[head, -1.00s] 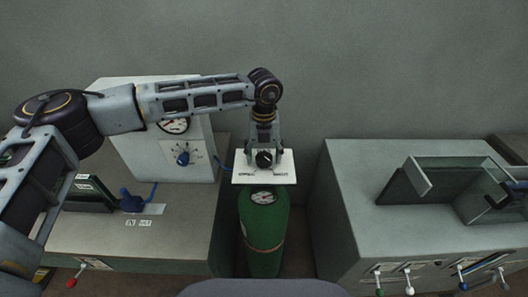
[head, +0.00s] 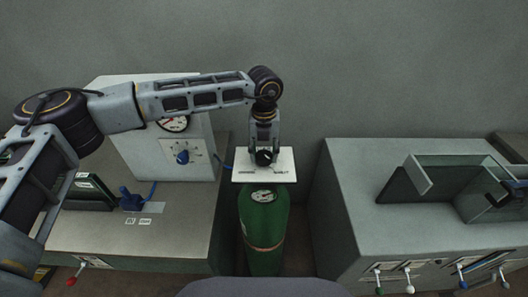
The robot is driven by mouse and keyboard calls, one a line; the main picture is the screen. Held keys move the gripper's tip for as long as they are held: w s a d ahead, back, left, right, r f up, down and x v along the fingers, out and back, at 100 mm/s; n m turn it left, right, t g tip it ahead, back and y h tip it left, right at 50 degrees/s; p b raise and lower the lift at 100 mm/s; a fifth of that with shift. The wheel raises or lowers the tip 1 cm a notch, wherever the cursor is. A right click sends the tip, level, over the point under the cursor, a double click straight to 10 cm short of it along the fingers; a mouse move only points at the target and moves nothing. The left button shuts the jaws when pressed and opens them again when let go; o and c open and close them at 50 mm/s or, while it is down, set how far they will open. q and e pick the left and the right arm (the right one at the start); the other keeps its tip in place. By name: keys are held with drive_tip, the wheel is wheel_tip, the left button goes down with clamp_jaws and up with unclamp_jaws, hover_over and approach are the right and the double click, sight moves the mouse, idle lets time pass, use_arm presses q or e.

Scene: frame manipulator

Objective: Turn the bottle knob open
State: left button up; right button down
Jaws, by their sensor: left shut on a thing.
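The green bottle (head: 264,225) stands upright on the floor in the gap between two grey cabinets, with a round gauge (head: 263,196) near its top. A white plate (head: 284,176) with small dark labels lies level above the bottle. The black bottle knob (head: 264,158) sits on this plate. My left gripper (head: 264,153) points down from above and is shut on the knob, its fingers at the knob's sides. The fingers partly cover the knob, so its exact angle is hard to read. My right gripper is not in view.
A grey cabinet (head: 150,245) on the left carries a panel with a gauge (head: 174,124) and a blue knob (head: 182,157), plus a blue lever (head: 130,198). The right cabinet (head: 350,215) bears glass-walled frames (head: 455,185) and front levers (head: 408,280). A grey wall stands behind.

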use_arm(q)
drive_tip(key=shift+d+f+m+b, duration=0.1)
drive_tip(key=shift+m+b, duration=1.9)
drive_tip(key=shift+b, duration=0.45)
drive_tip(key=m+b, duration=0.3)
drive_tip(key=m, duration=0.1)
drive_tip(key=shift+b, duration=0.4)
drive_tip(key=shift+m, duration=0.5)
drive_tip(key=m+b, duration=0.2)
drive_tip(key=m, duration=0.1)
drive_tip(key=shift+s+d, duration=0.1)
drive_tip(key=m+b, duration=0.1)
drive_tip(key=m, duration=0.2)
drive_tip(key=shift+s+m+b, duration=0.1)
drive_tip(key=shift+m+b, duration=0.45)
drive_tip(key=shift+m, duration=0.35)
drive_tip(key=shift+r+m, duration=0.2)
drive_tip(key=shift+m, duration=0.2)
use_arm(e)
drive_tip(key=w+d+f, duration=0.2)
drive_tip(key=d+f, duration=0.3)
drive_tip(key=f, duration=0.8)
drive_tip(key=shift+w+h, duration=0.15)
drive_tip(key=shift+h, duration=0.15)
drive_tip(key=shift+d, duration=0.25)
